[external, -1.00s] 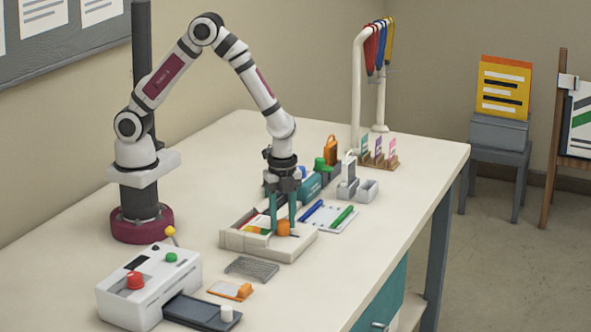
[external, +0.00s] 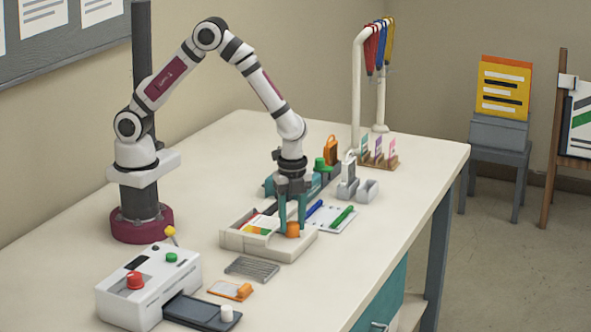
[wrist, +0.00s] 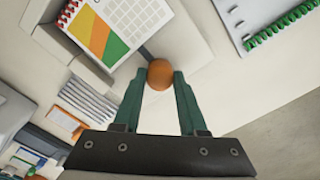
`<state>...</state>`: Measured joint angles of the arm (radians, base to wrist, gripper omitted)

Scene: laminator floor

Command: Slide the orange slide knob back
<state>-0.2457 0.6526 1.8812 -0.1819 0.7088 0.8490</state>
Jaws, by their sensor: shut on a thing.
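The orange slide knob (external: 293,229) sits on the right side of a cream tray-like device (external: 252,243). In the wrist view the round knob (wrist: 160,74) is between the fingertips, at the end of a short dark slot (wrist: 147,54). My gripper (external: 291,224) points down with its teal fingers around the knob. It is shut on the knob, and the fingers also show in the wrist view (wrist: 160,82). The fingers hide part of the knob in the external view.
A calendar (wrist: 112,22) with coloured stripes lies in the device. A wire rack (external: 252,268), an orange-and-white card item (external: 231,290) and a white laminator (external: 150,285) stand in front. Bare table lies at the front right.

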